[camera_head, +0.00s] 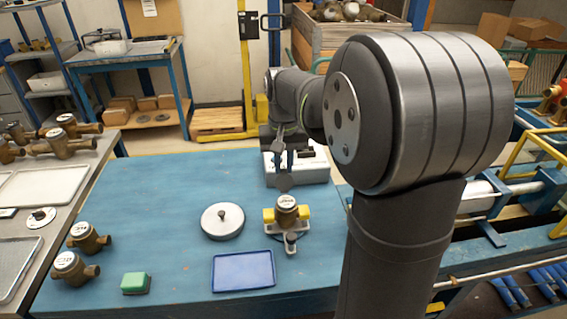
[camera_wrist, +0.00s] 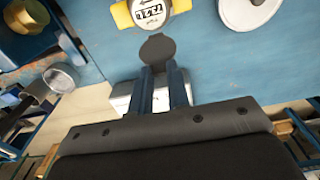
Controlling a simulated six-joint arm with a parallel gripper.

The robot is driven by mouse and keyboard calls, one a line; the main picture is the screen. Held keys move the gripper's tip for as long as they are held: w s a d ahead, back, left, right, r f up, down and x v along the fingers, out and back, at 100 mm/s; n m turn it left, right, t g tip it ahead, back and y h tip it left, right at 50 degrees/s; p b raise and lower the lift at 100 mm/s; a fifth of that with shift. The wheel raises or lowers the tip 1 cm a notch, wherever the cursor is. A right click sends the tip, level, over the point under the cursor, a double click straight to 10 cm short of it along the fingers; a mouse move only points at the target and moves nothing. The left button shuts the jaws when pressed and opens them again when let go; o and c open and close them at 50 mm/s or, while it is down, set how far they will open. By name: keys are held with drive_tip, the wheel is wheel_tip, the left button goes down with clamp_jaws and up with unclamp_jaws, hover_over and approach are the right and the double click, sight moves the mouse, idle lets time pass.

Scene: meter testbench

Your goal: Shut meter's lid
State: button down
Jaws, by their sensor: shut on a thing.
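The meter (camera_head: 286,216) is a brass body with a white dial, upright between yellow clamps on a small stand. In the wrist view its dial (camera_wrist: 150,12) faces up, uncovered, at the top edge. The lid (camera_wrist: 157,47) is a dark round disc beside the dial, on the side toward my gripper; in the head view the lid (camera_head: 284,181) shows just behind the meter. My gripper (camera_wrist: 160,72) is shut on the lid. In the head view my gripper (camera_head: 285,160) comes from behind the meter. The hinge is too small to make out.
A round pale disc with a knob (camera_head: 222,221) stands left of the meter. A blue tray (camera_head: 243,271) lies in front. A green sponge (camera_head: 135,282) and two brass meters (camera_head: 75,268) are at the left. A white box (camera_head: 312,167) stands behind my gripper.

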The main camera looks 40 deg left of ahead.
sight(289, 217)
drive_tip(key=shift+s+d+r+t+y, duration=0.15)
drive_tip(key=shift+s+d+t+y, duration=0.65)
drive_tip(key=shift+t+y, duration=0.2)
drive_tip(key=shift+s+d, duration=0.15)
drive_tip(key=shift+s, duration=0.05)
drive_tip(key=shift+s+d+f, duration=0.3)
drive_tip(key=shift+s+d, duration=0.3)
drive_tip(key=shift+s+d+f, duration=0.25)
drive_tip(key=shift+s+d, duration=0.3)
drive_tip(key=shift+d, duration=0.05)
drive_tip(key=shift+s+d+f, duration=0.65)
drive_tip(key=shift+f, duration=0.2)
drive_tip(key=shift+s+d+f, duration=0.6)
drive_tip(key=shift+f, duration=0.2)
drive_tip(key=shift+s+d+f, duration=0.15)
drive_tip(key=shift+f, duration=0.4)
drive_tip(key=shift+s+d+f, duration=0.1)
drive_tip(key=shift+s+f, duration=0.05)
drive_tip(key=shift+f, duration=0.4)
drive_tip(key=shift+d+f, duration=0.1)
drive_tip(key=shift+f, duration=0.2)
drive_tip(key=shift+s+f+t+y, duration=0.1)
drive_tip(key=shift+f+t+y, duration=0.3)
drive_tip(key=shift+t+y, duration=0.1)
drive_tip(key=shift+f, duration=0.4)
drive_tip(key=c, duration=1.4)
unclamp_jaws()
drive_tip(key=shift+r, duration=0.15)
drive_tip(key=shift+o, duration=0.2)
